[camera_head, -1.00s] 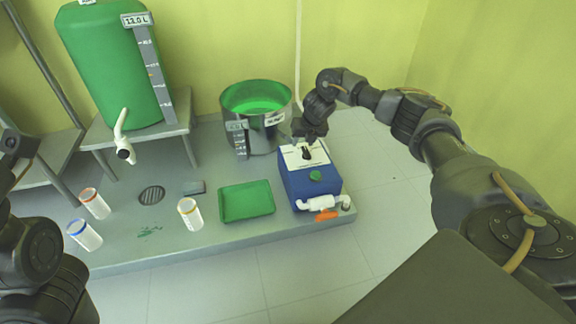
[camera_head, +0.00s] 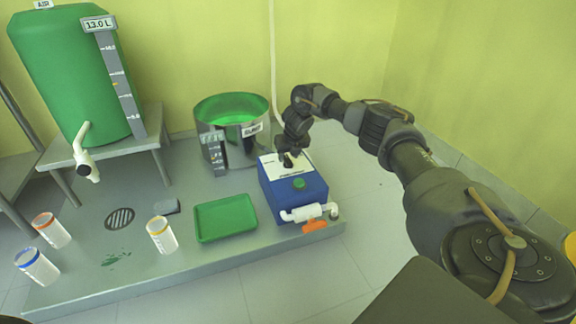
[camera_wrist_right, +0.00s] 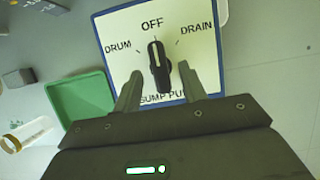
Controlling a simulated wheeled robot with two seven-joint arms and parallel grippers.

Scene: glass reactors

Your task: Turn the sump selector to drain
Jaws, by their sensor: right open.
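The sump selector is a black knob (camera_wrist_right: 158,65) with a white pointer line on a white plate (camera_wrist_right: 118,65) marked DRUM, OFF and DRAIN. Its pointer is up at OFF. The plate tops the blue pump box (camera_head: 290,197) in the head view. My right gripper (camera_wrist_right: 158,80) is open, with one finger on each side of the knob's lower part; I cannot tell if they touch it. In the head view, my right gripper (camera_head: 289,158) is over the plate and partly hides the knob. My left gripper is not in view.
A metal sump (camera_head: 236,152) with green liquid stands behind the box. A green tray (camera_head: 226,219) lies left of it. A white valve with an orange handle (camera_head: 314,226) is at the front.

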